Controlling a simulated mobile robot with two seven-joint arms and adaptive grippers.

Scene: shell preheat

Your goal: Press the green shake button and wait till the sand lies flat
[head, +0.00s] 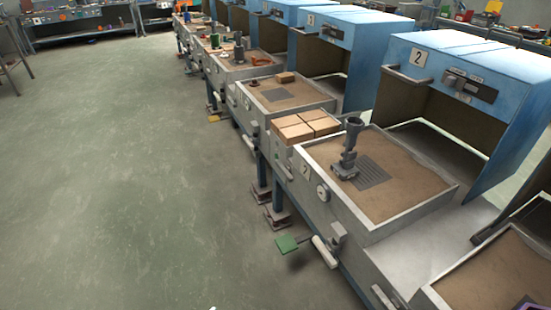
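A green square pad (286,243), which looks like the shake button, sits low at the front of the station marked 2, beside a pale cylindrical handle (325,252). The box of that station holds brown sand (412,177) inside a pale metal rim. The sand looks mostly level, but fine unevenness is too small to tell. A dark grey funnel-topped tool (350,145) stands upright in the box, beside a dark slotted plate (374,175). I cannot tell whether the green pad is pressed.
A blue hood (460,90) marked 2 stands behind the box. Brown blocks (305,127) lie to its left. More sand stations run toward the back, and another sand box (490,280) is at the bottom right. The grey floor (130,180) to the left is clear.

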